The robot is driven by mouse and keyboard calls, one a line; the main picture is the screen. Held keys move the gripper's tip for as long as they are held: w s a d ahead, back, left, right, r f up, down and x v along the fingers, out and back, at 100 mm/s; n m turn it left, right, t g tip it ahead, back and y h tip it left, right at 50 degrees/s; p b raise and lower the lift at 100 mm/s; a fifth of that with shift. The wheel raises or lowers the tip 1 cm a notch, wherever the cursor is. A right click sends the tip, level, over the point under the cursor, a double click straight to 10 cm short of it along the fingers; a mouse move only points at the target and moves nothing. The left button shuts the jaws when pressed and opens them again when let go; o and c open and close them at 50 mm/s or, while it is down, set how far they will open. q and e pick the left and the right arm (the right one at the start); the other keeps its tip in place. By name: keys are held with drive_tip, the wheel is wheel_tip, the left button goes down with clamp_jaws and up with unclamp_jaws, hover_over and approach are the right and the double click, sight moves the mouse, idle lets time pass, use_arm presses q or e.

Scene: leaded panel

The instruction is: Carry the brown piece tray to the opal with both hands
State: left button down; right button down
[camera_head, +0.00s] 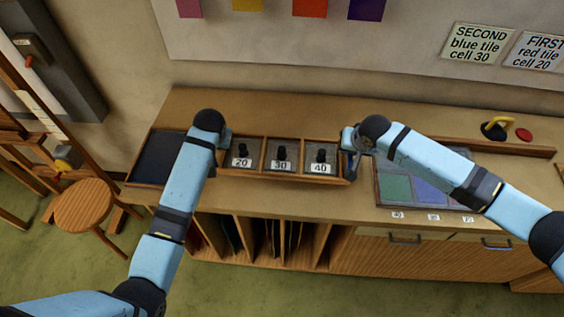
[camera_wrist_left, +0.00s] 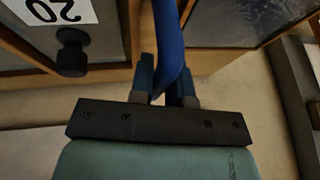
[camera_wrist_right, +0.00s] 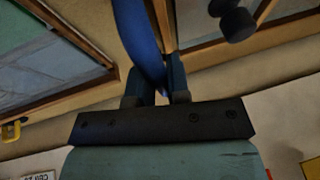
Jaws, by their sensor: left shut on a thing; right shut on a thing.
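The brown piece tray (camera_head: 262,172) is a wooden tray on the bench top. Its compartments carry black knobs and labels 20, 30 and 40. My left gripper (camera_head: 222,142) is at its left end, shut on a blue handle (camera_wrist_left: 168,45). My right gripper (camera_head: 349,150) is at its right end, shut on another blue handle (camera_wrist_right: 138,40). The tray looks level; whether it touches the bench is unclear. I cannot pick out the opal for sure; a framed panel (camera_head: 398,188) with green and violet panes lies right of the tray, partly hidden by my right arm.
A dark framed pad (camera_head: 158,158) lies left of the tray. Bench in front of the tray is clear. A round stool (camera_head: 84,205) stands left.

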use_arm(q)
drive_tip(key=shift+r, duration=0.15)
use_arm(e)
drive_tip(key=shift+r, duration=0.15)
idle(0.5)
